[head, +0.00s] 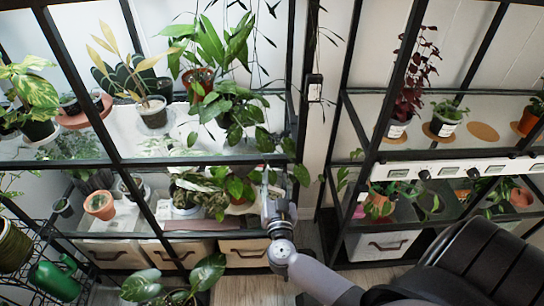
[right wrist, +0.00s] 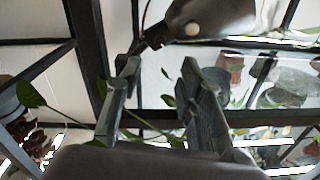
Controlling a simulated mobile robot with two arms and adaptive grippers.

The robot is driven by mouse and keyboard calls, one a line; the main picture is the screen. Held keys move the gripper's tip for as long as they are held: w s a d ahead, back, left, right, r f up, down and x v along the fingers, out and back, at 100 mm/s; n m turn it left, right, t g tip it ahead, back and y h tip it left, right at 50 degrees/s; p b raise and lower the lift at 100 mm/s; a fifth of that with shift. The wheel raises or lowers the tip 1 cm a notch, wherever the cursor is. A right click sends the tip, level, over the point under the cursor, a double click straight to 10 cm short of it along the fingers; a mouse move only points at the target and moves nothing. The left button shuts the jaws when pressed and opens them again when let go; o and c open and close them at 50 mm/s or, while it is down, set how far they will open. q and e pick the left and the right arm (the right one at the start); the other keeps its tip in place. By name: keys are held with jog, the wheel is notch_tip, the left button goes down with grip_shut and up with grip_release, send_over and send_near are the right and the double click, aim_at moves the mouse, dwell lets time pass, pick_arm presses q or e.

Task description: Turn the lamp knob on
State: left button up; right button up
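Dark round knobs sit on a white strip (head: 460,169) along the right rack, among small labels; one knob (head: 424,175) is near its left part. I cannot tell which knob is the lamp's. My right gripper (head: 268,187) is at the right end of the left rack, well left of the strip and partly among leaves. In the right wrist view its two fingers (right wrist: 163,85) are apart with nothing held between them. A pale rounded part (right wrist: 210,18) with a small round spot is above the fingers; I cannot tell what it is. My left gripper is not in view.
Black rack posts and glass shelves stand close around the right gripper. Potted plants fill both racks, including a dark red plant (head: 415,75). A green watering can (head: 55,277) is at lower left.

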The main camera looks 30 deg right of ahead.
jog(key=x, duration=1)
jog(key=shift+b, duration=0.35)
grip_shut()
